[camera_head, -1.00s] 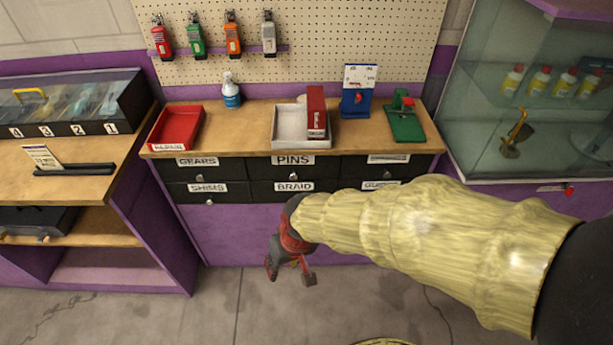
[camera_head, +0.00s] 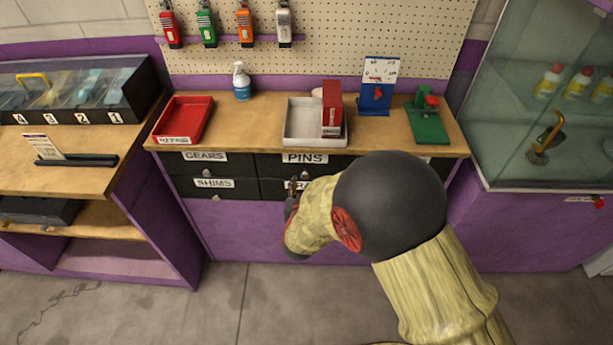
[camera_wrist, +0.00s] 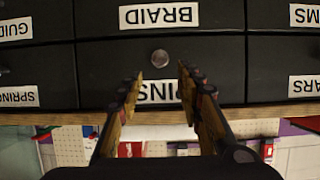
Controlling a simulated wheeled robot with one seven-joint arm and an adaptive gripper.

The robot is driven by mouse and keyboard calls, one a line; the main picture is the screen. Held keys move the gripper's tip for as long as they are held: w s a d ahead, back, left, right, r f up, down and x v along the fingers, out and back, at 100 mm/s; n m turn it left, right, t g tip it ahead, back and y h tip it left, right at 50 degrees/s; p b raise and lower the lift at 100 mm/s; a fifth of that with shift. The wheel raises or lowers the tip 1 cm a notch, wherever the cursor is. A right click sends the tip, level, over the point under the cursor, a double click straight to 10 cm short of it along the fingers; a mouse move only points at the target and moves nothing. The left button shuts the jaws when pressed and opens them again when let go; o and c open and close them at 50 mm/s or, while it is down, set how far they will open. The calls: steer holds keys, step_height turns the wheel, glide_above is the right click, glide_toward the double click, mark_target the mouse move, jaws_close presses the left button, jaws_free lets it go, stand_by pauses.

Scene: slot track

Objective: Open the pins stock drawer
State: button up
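The pins drawer (camera_head: 272,165) is the top middle black drawer of the workbench, with a white PINS label (camera_head: 304,158). Its front looks flush with its neighbours, so it appears shut. The wrist view shows this row upside down, with the round pins knob (camera_wrist: 160,58) between the BRAID and PINS labels. My gripper (camera_wrist: 158,75) is open and empty there, its fingertips apart on either side of the line to the knob and seemingly short of it. In the head view, my gripper (camera_head: 292,187) is before the middle drawers, partly hidden by my arm.
The braid drawer (camera_wrist: 110,65) borders the pins drawer, and the gears drawer (camera_head: 215,168) is left of it. A grey tray (camera_head: 297,140) with a red box (camera_head: 332,108) and a red tray (camera_head: 180,138) stand on the worktop (camera_head: 252,120). The floor in front is clear.

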mark_target(305, 175)
steer(key=b+x, duration=0.2)
steer(key=x, duration=0.5)
steer(key=shift+f, duration=0.1)
steer(key=shift+c, duration=0.6)
steer(key=c, duration=0.8)
jaws_close()
